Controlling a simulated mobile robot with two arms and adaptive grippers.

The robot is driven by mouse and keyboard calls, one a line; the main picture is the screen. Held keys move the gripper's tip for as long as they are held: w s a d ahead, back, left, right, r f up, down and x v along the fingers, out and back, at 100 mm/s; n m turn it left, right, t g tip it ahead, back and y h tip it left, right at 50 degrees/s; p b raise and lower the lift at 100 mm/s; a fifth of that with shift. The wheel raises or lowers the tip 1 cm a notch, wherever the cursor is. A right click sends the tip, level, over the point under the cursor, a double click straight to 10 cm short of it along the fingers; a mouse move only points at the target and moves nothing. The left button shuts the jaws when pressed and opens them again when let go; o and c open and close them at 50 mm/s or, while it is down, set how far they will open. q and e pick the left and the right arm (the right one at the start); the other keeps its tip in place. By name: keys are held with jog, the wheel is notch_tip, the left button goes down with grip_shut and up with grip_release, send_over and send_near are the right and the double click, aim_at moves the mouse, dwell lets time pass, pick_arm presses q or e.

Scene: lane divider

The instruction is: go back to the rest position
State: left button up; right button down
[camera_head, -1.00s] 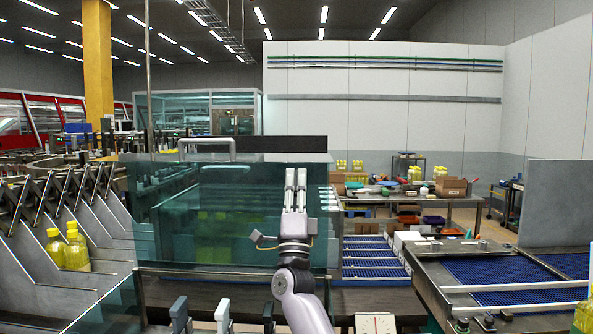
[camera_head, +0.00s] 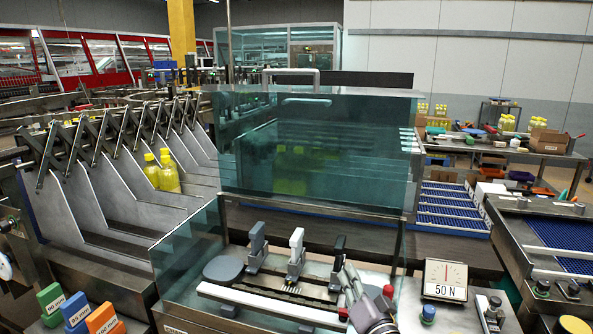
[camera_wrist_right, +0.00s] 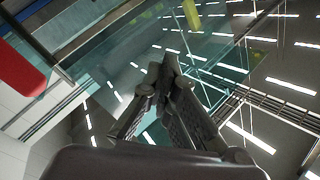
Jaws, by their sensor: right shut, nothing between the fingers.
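My right gripper (camera_head: 350,272) shows at the bottom of the head view, right of centre. Its grey fingers are shut and empty and point up, in front of the glass-sided machine. The fingers also meet in the middle of the right wrist view (camera_wrist_right: 168,75). My left gripper is in neither view.
Grey, white and black levers (camera_head: 296,252) stand close to the left of the right gripper. A 50 N gauge (camera_head: 445,279) and a red knob (camera_head: 388,291) are to its right. A glass guard (camera_head: 310,150) rises behind. Yellow bottles (camera_head: 161,172) stand in a lane at left.

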jog(key=s+d+f+n+g+h, duration=0.2)
jog(key=s+f+n+g, duration=0.5)
jog(key=s+f, duration=1.15)
jog(key=s+d+f+g+h, duration=0.1)
jog(key=s+d+f+g, duration=0.2)
jog(key=s, duration=0.7)
jog(key=s+d+f+g+h, duration=0.1)
jog(key=s+d+g, duration=0.3)
jog(key=s, duration=0.7)
notch_tip(320, 180, down, 31)
jog(key=s+a+g+b, duration=0.2)
jog(key=b, duration=0.1)
jog(key=s+d+f+g+b, duration=0.1)
jog(key=s+d+f+b, duration=0.1)
jog(key=s+f, duration=1.4)
jog(key=shift+d+f+n+g+h, duration=0.2)
jog(key=shift+d+n+g+h, duration=0.1)
jog(key=shift+d, duration=0.4)
